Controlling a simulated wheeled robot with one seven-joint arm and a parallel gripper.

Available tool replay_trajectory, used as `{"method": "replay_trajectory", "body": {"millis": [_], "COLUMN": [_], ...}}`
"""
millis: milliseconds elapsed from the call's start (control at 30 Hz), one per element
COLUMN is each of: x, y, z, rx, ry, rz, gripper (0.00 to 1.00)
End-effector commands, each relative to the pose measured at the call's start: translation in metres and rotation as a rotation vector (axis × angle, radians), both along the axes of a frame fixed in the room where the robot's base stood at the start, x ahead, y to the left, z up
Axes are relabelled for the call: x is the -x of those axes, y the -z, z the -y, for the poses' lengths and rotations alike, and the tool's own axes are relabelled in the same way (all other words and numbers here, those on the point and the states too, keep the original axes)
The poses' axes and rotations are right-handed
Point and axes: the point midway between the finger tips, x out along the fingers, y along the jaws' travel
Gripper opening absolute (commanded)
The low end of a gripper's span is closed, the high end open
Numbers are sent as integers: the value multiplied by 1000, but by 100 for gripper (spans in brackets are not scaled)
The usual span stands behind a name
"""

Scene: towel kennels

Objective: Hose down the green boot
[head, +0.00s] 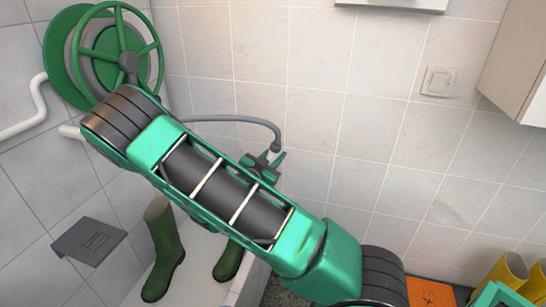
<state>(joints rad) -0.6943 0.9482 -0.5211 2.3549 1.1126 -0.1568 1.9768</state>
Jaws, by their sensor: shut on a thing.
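A pair of dark green boots stands in the white basin at the lower left. The left boot (165,250) shows almost whole; the right boot (229,260) has its upper part hidden behind my arm. A grey hose (235,119) runs from the green reel (104,55) on the wall to a spray nozzle (276,148). My gripper (262,167) is shut on the nozzle, above and to the right of the boots. My arm hides much of the gripper. I cannot make out any water.
My arm crosses the middle of the view. A dark grey plate (88,241) sticks out at the left wall. Yellow boots (515,268) stand by a green crate (497,295) at the lower right, near an orange item (430,292). A cabinet (520,65) hangs at the upper right.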

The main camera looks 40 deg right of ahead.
Motion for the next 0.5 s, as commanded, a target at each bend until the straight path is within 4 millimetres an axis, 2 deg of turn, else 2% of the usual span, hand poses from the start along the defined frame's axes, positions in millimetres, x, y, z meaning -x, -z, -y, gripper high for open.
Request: {"method": "replay_trajectory", "body": {"millis": [500], "x": [1], "y": [11], "z": [2], "rx": [3], "ry": [3], "rz": [-1], "gripper": [0]}}
